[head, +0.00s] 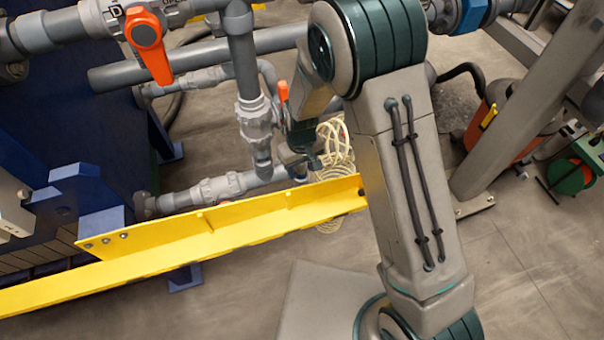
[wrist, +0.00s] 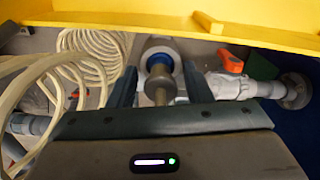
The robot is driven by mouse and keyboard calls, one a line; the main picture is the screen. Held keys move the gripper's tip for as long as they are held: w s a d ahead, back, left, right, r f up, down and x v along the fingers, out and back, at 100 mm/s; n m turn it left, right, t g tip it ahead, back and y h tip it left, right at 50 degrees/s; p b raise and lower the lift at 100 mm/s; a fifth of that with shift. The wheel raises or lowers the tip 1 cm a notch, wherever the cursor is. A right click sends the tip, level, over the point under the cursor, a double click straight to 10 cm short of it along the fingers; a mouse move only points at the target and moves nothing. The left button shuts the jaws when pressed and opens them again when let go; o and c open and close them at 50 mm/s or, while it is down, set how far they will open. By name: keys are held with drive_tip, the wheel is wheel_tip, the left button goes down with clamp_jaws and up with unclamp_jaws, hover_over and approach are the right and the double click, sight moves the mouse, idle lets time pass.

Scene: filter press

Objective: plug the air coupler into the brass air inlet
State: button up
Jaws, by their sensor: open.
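My gripper (head: 300,168) is low beside the grey pipework in the head view, partly hidden by my arm. In the wrist view my gripper's (wrist: 160,70) two dark fingers stand apart, one on each side of a fitting (wrist: 160,68). The fitting has a pale round end, a blue ring and a dull brownish-grey metal stub towards the camera. I cannot tell which part is the air coupler and which the brass air inlet, or whether they are joined. A cream coiled hose (wrist: 95,58) hangs left of the fingers; it also shows in the head view (head: 335,140).
A yellow beam (head: 230,225) runs close to my gripper and spans the top of the wrist view (wrist: 190,18). Grey pipes and an orange-handled valve (head: 148,45) stand behind. Another orange-handled valve (wrist: 230,75) is right of the fingers. Open floor (head: 530,270) lies right.

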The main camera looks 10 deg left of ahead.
drive_tip(key=c, duration=0.9)
drive_tip(key=shift+o, duration=0.2)
drive_tip(key=shift+r, duration=0.1)
wheel_tip(320, 180, up, 10)
drive_tip(key=shift+f+b, duration=0.1)
drive_tip(key=shift+b, duration=0.85)
